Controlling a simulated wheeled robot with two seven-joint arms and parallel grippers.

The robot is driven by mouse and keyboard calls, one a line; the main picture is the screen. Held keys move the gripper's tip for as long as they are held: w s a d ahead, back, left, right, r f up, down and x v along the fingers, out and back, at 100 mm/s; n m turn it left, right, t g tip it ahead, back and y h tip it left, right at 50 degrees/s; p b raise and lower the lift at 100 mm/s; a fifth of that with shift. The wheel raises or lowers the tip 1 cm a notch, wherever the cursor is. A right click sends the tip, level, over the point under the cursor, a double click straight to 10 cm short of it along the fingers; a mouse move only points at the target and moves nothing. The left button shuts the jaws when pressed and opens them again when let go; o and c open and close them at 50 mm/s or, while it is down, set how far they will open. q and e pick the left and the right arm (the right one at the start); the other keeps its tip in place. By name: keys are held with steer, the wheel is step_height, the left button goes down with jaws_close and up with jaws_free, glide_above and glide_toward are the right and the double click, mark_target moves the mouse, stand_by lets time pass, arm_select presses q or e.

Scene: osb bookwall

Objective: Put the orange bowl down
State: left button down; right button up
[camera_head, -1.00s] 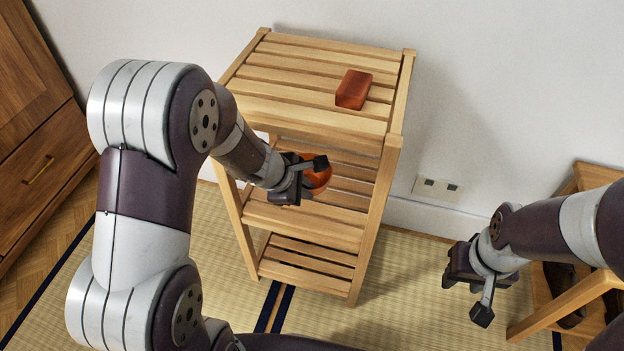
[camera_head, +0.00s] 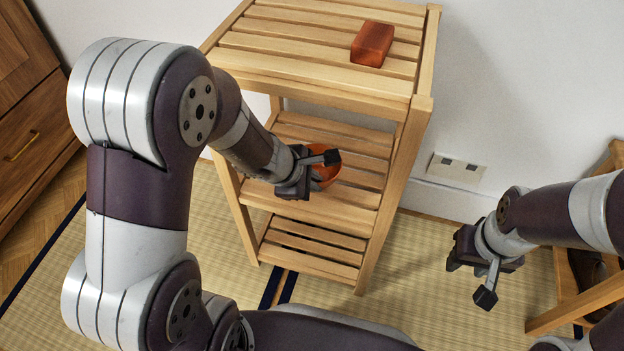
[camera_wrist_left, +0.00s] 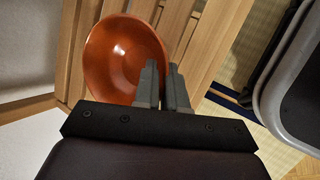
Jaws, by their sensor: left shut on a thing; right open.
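The orange bowl (camera_head: 325,170) is at the middle shelf of a slatted wooden stand (camera_head: 345,200), partly hidden behind my left gripper. My left gripper (camera_head: 314,172) is shut on the bowl's rim. In the left wrist view the bowl (camera_wrist_left: 122,55) is upright, its hollow empty, with the fingers (camera_wrist_left: 163,85) at its right edge. The shelf slats show beside it; I cannot tell whether the bowl touches them. My right gripper (camera_head: 468,270) is open and empty, out over the floor to the right of the stand.
A red-brown block (camera_head: 372,44) lies on the stand's top. The stand's posts and top board frame the middle shelf. A lower slatted shelf (camera_head: 310,248) is empty. A wooden cabinet (camera_head: 30,130) stands at left, a wooden rack (camera_head: 580,300) at right.

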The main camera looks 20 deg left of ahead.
arm_select(q)
steer(key=c, duration=1.2)
jaws_free()
steer(key=shift+r+p, duration=0.3)
steer(key=shift+p, duration=0.15)
steer(key=s+a+r+m+g+y+p, duration=0.3)
steer(key=s+r+m+p, duration=0.4)
steer(key=m, duration=1.2)
steer(key=s+a+r+g, duration=0.1)
steer(key=s+a+r, duration=0.1)
steer(key=s, duration=0.2)
steer(key=shift+a+r+y+p, duration=0.3)
steer(key=shift+p, duration=0.05)
